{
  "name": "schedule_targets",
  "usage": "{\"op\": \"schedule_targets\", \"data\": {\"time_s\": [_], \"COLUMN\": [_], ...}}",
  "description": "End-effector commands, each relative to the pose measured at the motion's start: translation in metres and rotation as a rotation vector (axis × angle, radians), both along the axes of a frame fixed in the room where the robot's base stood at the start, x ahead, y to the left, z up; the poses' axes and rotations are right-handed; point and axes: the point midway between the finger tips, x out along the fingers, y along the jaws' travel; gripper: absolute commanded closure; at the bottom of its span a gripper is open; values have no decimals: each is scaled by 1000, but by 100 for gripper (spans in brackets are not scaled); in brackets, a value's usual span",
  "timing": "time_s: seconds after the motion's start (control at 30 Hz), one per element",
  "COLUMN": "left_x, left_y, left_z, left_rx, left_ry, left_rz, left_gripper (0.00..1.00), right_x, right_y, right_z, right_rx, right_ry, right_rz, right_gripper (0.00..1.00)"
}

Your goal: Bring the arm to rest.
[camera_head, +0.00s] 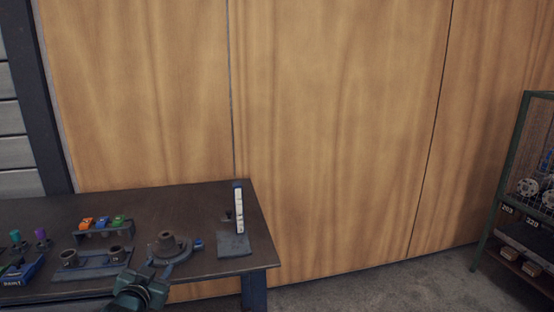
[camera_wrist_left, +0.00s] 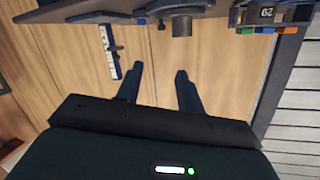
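My left gripper (camera_head: 140,288) is at the bottom edge of the head view, in front of the dark workbench (camera_head: 212,194). In the left wrist view its two fingers (camera_wrist_left: 157,74) are apart with nothing between them, so it is open and empty. A grey flanged pipe piece (camera_head: 167,243) stands on the bench just beyond the gripper. It seems to show as a dark cylinder (camera_wrist_left: 181,26) at the top of the wrist view, apart from the fingers. My right gripper is in neither view.
A rack with orange, blue and green items (camera_head: 103,226) and a holder with two dark cups (camera_head: 92,259) stand left of the pipe. A white upright strip (camera_head: 239,211) and grey pad (camera_head: 234,244) are at the right end. A wire shelf (camera_head: 510,190) stands far right.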

Motion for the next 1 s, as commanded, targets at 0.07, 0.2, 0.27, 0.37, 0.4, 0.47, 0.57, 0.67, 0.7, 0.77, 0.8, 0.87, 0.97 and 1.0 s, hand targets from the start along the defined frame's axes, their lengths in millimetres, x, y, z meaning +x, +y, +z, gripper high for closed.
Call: {"op": "schedule_targets", "data": {"time_s": [0.07, 0.2, 0.27, 0.37, 0.4, 0.47, 0.57, 0.67, 0.7, 0.77, 0.8, 0.87, 0.97, 1.0], "left_x": [-33, -108, -145, -205, -228, -257, -295, -317, -322, -326, -328, -328, -328, -328], "left_y": [-22, -64, -82, -108, -118, -129, -142, -149, -151, -152, -153, -153, -153, -153], "left_z": [-37, -94, -114, -137, -143, -148, -152, -152, -152, -152, -152, -152, -152, -152], "left_rx": [-18, -69, -98, -151, -172, -201, -240, -265, -270, -275, -276, -277, -276, -276], "left_ry": [56, 160, 207, 282, 309, 344, 391, 417, 424, 430, 431, 432, 431, 431], "left_rz": [-34, -93, -117, -145, -153, -161, -167, -169, -170, -170, -169, -170, -169, -169], "left_gripper": [62, 62, 62, 62, 62, 62, 62, 62, 62, 62, 62, 62, 62, 62], "right_x": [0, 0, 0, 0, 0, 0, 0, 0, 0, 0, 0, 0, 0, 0], "right_y": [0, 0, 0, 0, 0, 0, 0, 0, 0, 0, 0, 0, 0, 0], "right_z": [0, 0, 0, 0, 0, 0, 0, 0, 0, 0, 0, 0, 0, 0], "right_rx": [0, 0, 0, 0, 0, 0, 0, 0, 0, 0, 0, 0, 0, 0], "right_ry": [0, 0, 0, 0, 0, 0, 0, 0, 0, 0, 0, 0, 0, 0], "right_rz": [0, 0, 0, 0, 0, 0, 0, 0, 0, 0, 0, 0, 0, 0], "right_gripper": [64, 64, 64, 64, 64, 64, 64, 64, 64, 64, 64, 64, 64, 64]}}
